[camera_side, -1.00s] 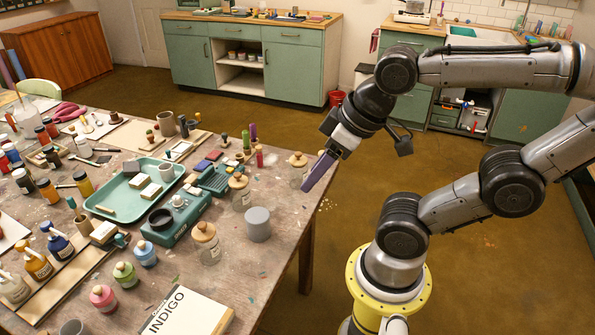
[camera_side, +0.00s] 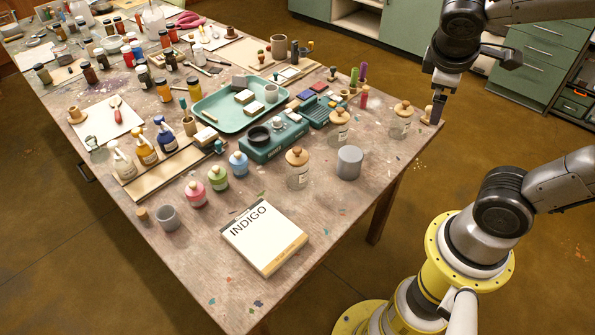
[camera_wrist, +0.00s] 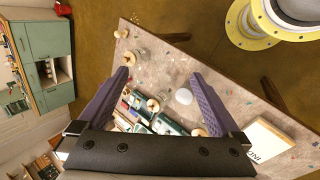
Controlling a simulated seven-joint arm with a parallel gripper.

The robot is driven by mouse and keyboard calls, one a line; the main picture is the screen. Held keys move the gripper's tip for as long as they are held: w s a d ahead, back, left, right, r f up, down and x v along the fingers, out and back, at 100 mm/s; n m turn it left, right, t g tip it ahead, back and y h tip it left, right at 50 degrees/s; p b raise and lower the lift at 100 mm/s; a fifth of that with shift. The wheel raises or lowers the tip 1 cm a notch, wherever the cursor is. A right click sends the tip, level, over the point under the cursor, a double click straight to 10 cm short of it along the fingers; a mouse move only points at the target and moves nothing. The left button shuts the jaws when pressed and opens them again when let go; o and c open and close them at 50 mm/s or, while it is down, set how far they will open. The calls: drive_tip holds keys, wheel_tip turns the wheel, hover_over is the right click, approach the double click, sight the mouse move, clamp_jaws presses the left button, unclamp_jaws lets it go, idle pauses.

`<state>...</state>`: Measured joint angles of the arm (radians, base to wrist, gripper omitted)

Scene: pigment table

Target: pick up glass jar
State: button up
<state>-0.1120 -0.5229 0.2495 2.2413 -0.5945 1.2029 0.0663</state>
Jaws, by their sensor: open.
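Several clear glass jars with wooden lids stand upright on the table. One jar (camera_side: 401,128) is near the right corner, a second jar (camera_side: 338,134) is left of it by the teal box, and a third jar (camera_side: 297,178) is nearer the front. In the wrist view, one lidded jar (camera_wrist: 132,57) shows near the left fingertip and another (camera_wrist: 153,105) lies between the fingers, farther down. My gripper (camera_side: 438,108) points down at the table's right corner, just right of the nearest jar. In the wrist view my gripper (camera_wrist: 158,78) is open and empty, its two purple fingers wide apart.
A small wooden piece (camera_side: 426,115) is at the corner beside my gripper. A grey cylinder (camera_side: 349,162), the teal box (camera_side: 265,147), a green tray (camera_side: 205,112) and the INDIGO book (camera_side: 264,238) share the table. The strip along the table's right edge is mostly clear.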

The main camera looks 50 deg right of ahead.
drive_tip(key=w+d+f+n+g+h, duration=0.1)
drive_tip(key=w+n+h, duration=0.3)
drive_tip(key=w, duration=0.3)
drive_tip(key=n+t+h, duration=0.3)
drive_tip(key=n+t, duration=0.9)
drive_tip(key=n, duration=0.4)
hover_over(298, 167)
drive_tip(key=s, duration=0.3)
wheel_tip(298, 167, down, 15)
drive_tip(key=s+a+f+n+t+y, duration=0.1)
drive_tip(key=f+n, duration=0.1)
drive_tip(key=f, duration=0.1)
drive_tip(key=s+a+f+n+y, duration=0.1)
drive_tip(key=a+f+n, duration=0.1)
drive_tip(key=s+a+f+n+t+y, duration=0.1)
drive_tip(key=f+n, duration=0.1)
drive_tip(key=f, duration=0.1)
drive_tip(key=shift+s+a+f+t, duration=0.2)
drive_tip(key=shift+s+f+t, duration=0.1)
drive_tip(key=shift+s, duration=0.05)
drive_tip(key=x, duration=0.8)
drive_tip(key=shift+w, duration=0.2)
drive_tip(key=shift+r+x, duration=0.15)
drive_tip(key=shift+x, duration=1.2)
drive_tip(key=shift+r+x, duration=0.15)
drive_tip(key=shift+x, duration=1.2)
drive_tip(key=shift+s+d, duration=0.1)
drive_tip(key=shift+s, duration=0.1)
clamp_jaws()
